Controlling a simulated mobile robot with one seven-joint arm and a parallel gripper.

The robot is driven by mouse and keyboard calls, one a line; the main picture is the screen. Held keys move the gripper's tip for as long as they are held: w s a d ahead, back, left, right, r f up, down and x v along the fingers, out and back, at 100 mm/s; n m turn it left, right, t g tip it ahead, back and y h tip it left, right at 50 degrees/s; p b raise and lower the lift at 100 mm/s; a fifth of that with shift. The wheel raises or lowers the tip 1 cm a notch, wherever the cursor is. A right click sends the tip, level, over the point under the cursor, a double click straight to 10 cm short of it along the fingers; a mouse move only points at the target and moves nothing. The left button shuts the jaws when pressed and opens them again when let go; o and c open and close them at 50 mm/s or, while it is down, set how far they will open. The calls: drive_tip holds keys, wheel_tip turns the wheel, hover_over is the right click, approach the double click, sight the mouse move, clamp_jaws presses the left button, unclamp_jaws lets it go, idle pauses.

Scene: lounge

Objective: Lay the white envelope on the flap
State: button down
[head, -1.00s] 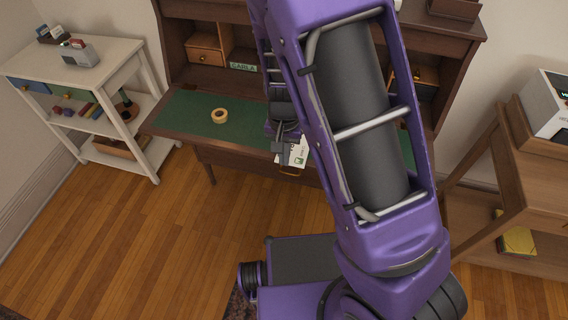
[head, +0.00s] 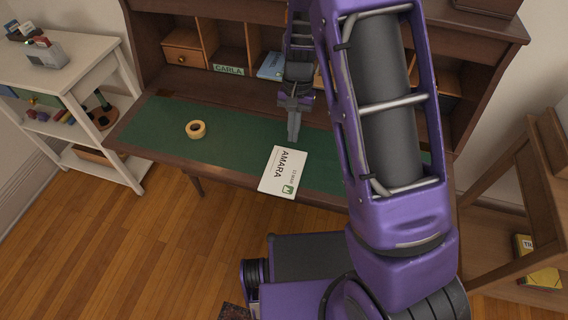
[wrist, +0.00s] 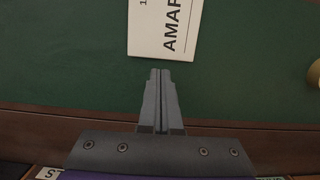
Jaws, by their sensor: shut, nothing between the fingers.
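The white envelope (head: 283,171), printed AMARA with a small green mark, lies on the green-topped flap (head: 243,133) of the desk. Its near end reaches the flap's front edge and seems to overhang it slightly. In the wrist view part of the envelope (wrist: 163,27) shows at the top, flat on the green surface. My gripper (head: 293,138) is shut and empty, above the flap just behind the envelope. In the wrist view my gripper's fingers (wrist: 161,74) are together, their tips apart from the envelope's edge.
A tape roll (head: 196,129) sits on the flap to the left. Behind are desk compartments with a CARLA label (head: 228,69) and a blue-white item (head: 271,66). A white shelf (head: 58,75) stands left, a wooden stand (head: 520,180) right.

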approach(285, 170)
drive_tip(key=s+f, duration=0.1)
drive_tip(key=f, duration=0.1)
drive_tip(key=s+a+f, duration=0.1)
drive_tip(key=s+f, duration=0.2)
drive_tip(key=shift+s+a+f+b, duration=0.1)
drive_tip(key=shift+a+f+b, duration=0.2)
drive_tip(key=shift+a+f, duration=0.1)
drive_tip(key=shift+f+b, duration=0.3)
drive_tip(key=shift+f, duration=0.5)
drive_tip(key=shift+d, duration=0.1)
drive_tip(key=shift+w+d+f, duration=0.1)
drive_tip(key=shift+w+d, duration=0.15)
drive_tip(key=shift+w, duration=0.5)
drive_tip(key=shift+w+d, duration=0.3)
drive_tip(key=shift+w, duration=0.45)
